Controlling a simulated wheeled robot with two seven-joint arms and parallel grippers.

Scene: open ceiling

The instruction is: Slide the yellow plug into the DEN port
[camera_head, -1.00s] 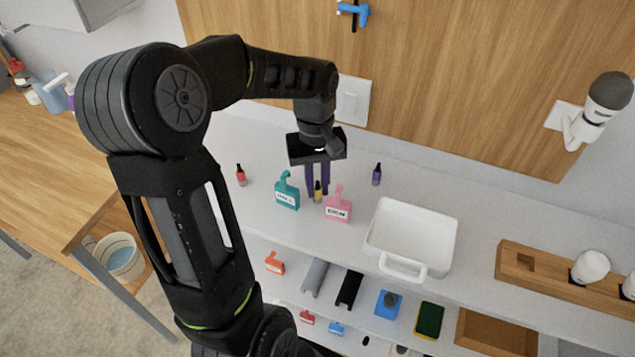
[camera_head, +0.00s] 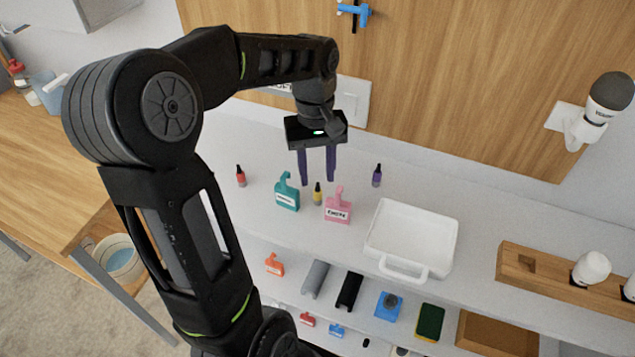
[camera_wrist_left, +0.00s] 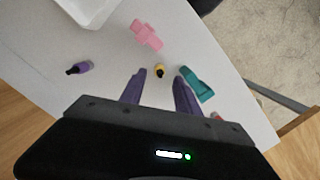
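The yellow plug (camera_head: 317,194), a small piece with a dark top, stands upright on the white counter between a teal tagged piece (camera_head: 287,192) and a pink tagged piece (camera_head: 338,207). My left gripper (camera_head: 317,182) is open and empty, its purple fingers pointing down above and behind the plug. In the left wrist view the yellow plug (camera_wrist_left: 159,70) shows beyond the gap between the fingertips (camera_wrist_left: 160,72), apart from them. I cannot make out a DEN label; a wall plate beside the wrist is partly hidden by my arm. My right gripper is not in view.
A red piece (camera_head: 241,176) and a purple piece (camera_head: 377,175) stand on the counter (camera_head: 262,150) to either side. A white tray (camera_head: 411,236) is to the right. A white wall plate (camera_head: 353,102) is behind the wrist. A shelf below holds several small items.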

